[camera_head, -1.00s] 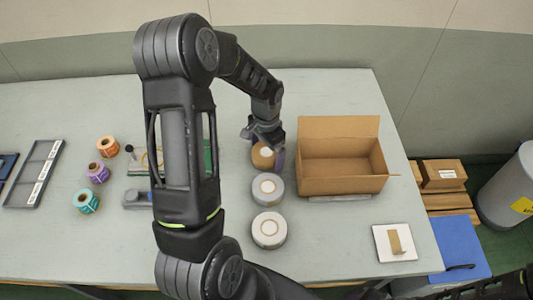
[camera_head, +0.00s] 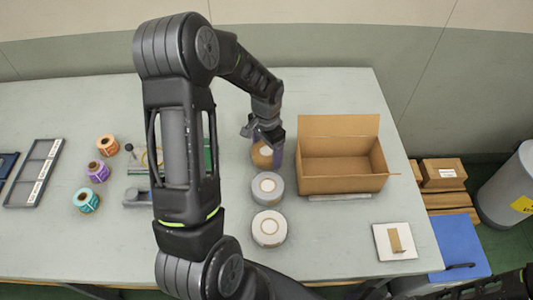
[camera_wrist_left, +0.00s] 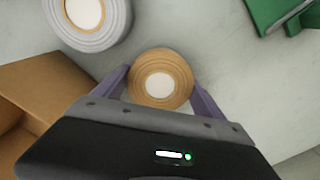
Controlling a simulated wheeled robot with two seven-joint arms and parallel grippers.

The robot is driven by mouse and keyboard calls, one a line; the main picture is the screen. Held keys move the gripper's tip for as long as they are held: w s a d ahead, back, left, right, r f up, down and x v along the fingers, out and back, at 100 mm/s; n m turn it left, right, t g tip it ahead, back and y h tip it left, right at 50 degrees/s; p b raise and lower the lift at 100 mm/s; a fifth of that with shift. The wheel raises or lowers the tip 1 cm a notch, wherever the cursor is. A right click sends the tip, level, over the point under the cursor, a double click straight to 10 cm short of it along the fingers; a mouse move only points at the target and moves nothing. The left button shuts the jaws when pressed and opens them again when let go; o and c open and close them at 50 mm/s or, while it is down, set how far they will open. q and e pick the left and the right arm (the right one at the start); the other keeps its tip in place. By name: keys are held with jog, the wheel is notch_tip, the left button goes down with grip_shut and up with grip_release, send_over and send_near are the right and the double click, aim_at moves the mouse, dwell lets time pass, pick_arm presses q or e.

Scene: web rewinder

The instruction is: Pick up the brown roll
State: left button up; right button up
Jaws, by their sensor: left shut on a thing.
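The brown roll (camera_head: 263,157) is at the back of a column of rolls on the table, just left of the open cardboard box. My left gripper (camera_head: 266,146) reaches down over it from behind, and its arm hides part of the table. In the left wrist view, the brown roll (camera_wrist_left: 161,79) with its white core sits between the two purple fingers of my left gripper (camera_wrist_left: 160,82), which are shut on its sides. I cannot tell whether the roll is off the table. My right gripper is not clearly in view.
A grey roll (camera_head: 267,187) and a white roll (camera_head: 269,229) stand in front of the brown roll. The open cardboard box (camera_head: 342,177) is to the right. Small orange, purple and teal rolls (camera_head: 86,201) and a grey tray (camera_head: 35,174) are at the left.

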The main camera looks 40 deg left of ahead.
aim_at(267, 150)
pick_arm(q)
jog(key=c, duration=0.6)
jog(key=shift+o, duration=0.2)
jog(key=shift+r, duration=0.1)
notch_tip(267, 150, up, 10)
jog(key=shift+f+b, duration=0.1)
jog(key=shift+b, duration=0.75)
